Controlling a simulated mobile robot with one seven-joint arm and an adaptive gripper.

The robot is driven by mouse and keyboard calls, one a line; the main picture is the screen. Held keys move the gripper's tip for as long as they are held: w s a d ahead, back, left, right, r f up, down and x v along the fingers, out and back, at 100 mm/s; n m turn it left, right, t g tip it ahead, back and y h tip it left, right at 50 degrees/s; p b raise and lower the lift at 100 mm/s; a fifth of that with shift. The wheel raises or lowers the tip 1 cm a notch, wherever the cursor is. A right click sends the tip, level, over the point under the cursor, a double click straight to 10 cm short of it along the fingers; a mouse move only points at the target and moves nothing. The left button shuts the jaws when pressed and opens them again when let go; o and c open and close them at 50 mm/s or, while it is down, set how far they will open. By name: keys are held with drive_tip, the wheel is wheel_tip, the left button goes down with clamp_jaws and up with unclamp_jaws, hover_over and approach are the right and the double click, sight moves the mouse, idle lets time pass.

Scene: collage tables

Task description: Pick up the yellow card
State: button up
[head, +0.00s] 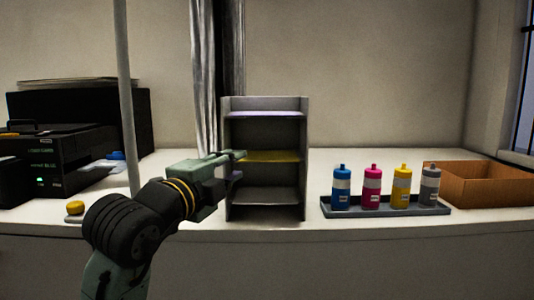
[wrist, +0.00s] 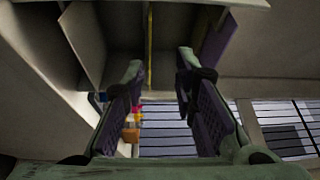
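The yellow card (head: 272,156) lies flat on a middle shelf of the grey rack (head: 304,185). In the wrist view the yellow card (wrist: 149,45) shows edge-on as a thin yellow line. My gripper (head: 238,165) is at the rack's left front, at about the height of the card's shelf. In the wrist view my gripper (wrist: 160,66) is open and empty, its two fingers apart. The card's edge lines up with the gap between them. Whether the fingertips touch the card or shelf is unclear.
A pale lilac sheet (head: 265,114) lies on the rack's top shelf. Right of the rack, a grey tray (head: 386,211) holds several coloured bottles, with a brown box (head: 485,185) beyond. A dark machine (head: 55,160) and a yellow button (head: 75,208) are at left.

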sight(263, 159)
drive_tip(key=shift+m+g, duration=0.4)
drive_tip(key=x, duration=0.2)
drive_tip(key=p+x, duration=0.1)
drive_tip(key=x, duration=0.2)
drive_tip(key=d+p+x, duration=0.1)
drive_tip(key=x, duration=0.1)
drive_tip(key=shift+f, duration=0.3)
drive_tip(key=p+x, duration=0.2)
drive_tip(key=x, duration=0.2)
drive_tip(key=shift+s+d, duration=0.15)
drive_tip(key=shift+d, duration=0.05)
clamp_jaws()
drive_tip(key=shift+f, duration=0.1)
